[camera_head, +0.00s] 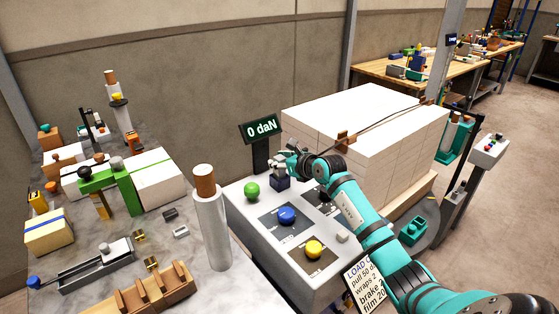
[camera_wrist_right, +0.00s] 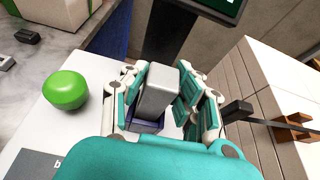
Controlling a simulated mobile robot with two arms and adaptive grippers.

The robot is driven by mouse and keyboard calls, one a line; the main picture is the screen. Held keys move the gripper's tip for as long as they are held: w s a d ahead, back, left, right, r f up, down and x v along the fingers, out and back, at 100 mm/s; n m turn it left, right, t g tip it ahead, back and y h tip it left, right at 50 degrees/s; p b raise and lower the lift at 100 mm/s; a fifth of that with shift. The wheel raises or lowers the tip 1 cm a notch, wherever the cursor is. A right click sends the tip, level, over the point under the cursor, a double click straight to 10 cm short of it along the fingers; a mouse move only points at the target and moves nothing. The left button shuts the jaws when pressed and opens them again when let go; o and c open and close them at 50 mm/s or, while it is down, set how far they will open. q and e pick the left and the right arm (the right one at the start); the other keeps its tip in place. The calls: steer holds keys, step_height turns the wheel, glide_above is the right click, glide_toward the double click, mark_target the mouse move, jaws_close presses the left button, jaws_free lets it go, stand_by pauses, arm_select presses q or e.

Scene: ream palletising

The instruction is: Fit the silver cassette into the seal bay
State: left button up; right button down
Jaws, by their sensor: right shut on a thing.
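My right gripper (camera_head: 284,165) is at the back of the white console, in front of the display post. In the right wrist view its fingers (camera_wrist_right: 160,98) are shut on the silver cassette (camera_wrist_right: 158,90), a grey upright block. A dark blue holder (camera_wrist_right: 145,126), apparently the seal bay, sits on the console directly below the cassette; it also shows in the head view (camera_head: 280,183). The cassette's lower end meets or overlaps the holder in the wrist view; how deep it sits I cannot tell. In the head view the fingers mostly hide the cassette. My left gripper is not in view.
The console (camera_head: 240,213) carries green (camera_head: 252,191), blue (camera_head: 287,215) and yellow (camera_head: 313,250) knobs. A display (camera_head: 261,128) reading "0 daN" stands behind. A large white ream stack (camera_head: 350,115) is close on the right. A cluttered grey bench (camera_head: 190,262) lies left.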

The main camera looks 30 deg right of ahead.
steer(key=shift+f, duration=0.15)
steer(key=c, duration=1.4)
jaws_free()
steer(key=o, duration=0.4)
arm_select(q)
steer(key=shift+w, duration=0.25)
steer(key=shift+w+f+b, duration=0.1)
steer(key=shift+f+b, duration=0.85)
steer(key=shift+b, duration=0.1)
arm_select(e)
steer(key=shift+v, duration=6.15)
